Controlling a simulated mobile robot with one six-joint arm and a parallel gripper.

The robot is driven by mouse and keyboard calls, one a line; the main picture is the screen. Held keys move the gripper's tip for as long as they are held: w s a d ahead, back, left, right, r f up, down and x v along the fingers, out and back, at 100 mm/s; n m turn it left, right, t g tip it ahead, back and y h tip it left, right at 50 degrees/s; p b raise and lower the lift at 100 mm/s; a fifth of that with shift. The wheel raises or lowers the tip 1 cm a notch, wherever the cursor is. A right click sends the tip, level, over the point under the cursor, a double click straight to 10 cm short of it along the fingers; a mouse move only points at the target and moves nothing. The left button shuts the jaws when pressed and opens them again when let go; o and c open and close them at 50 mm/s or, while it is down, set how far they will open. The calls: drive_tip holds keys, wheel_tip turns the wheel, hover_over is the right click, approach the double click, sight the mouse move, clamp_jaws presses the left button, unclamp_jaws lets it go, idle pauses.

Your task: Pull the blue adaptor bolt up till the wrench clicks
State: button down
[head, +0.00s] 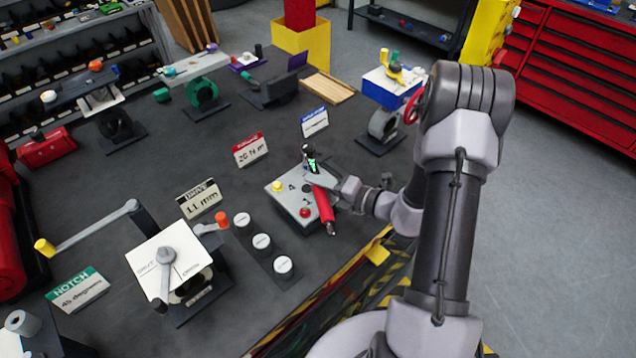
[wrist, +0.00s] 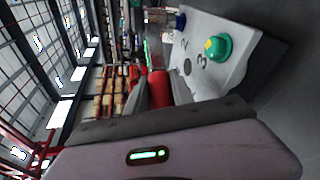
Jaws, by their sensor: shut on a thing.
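A torque wrench with a red handle (head: 324,208) is gripped in my gripper (head: 320,183), over the right side of a grey bolt block (head: 288,203). The red handle also shows between the fingers in the wrist view (wrist: 158,88). In the wrist view, a blue adaptor bolt (wrist: 180,20) sits at the block's far end, near number 2. I cannot tell whether the wrench is on it. The blue bolt is not visible in the head view.
A green bolt with a yellow top (wrist: 217,47) stands by number 3. Yellow (head: 277,186) and red (head: 305,212) bolts show on the block. Valves crowd the bench.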

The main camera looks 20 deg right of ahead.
drive_tip(key=shift+f+b, duration=0.5)
drive_tip(key=shift+f, duration=0.25)
drive_tip(key=shift+a, duration=0.1)
drive_tip(key=shift+w+a+m+t+h, duration=0.25)
drive_tip(key=shift+a+m+t+h, duration=0.35)
drive_tip(key=shift+a+m+h, duration=0.55)
drive_tip(key=shift+d, duration=0.15)
drive_tip(key=shift+w+a+r+m+t+h, duration=0.1)
drive_tip(key=shift+w+a+m+t+h, duration=0.1)
drive_tip(key=shift+a+m+h, duration=0.3)
drive_tip(key=shift+w+a+m+t+h, duration=0.2)
drive_tip(key=shift+a+h, duration=0.1)
drive_tip(key=shift+h, duration=0.35)
drive_tip(key=shift+w+a+m, duration=0.1)
drive_tip(key=shift+a+m, duration=0.1)
drive_tip(key=shift+m, duration=0.05)
drive_tip(key=shift+h, duration=0.3)
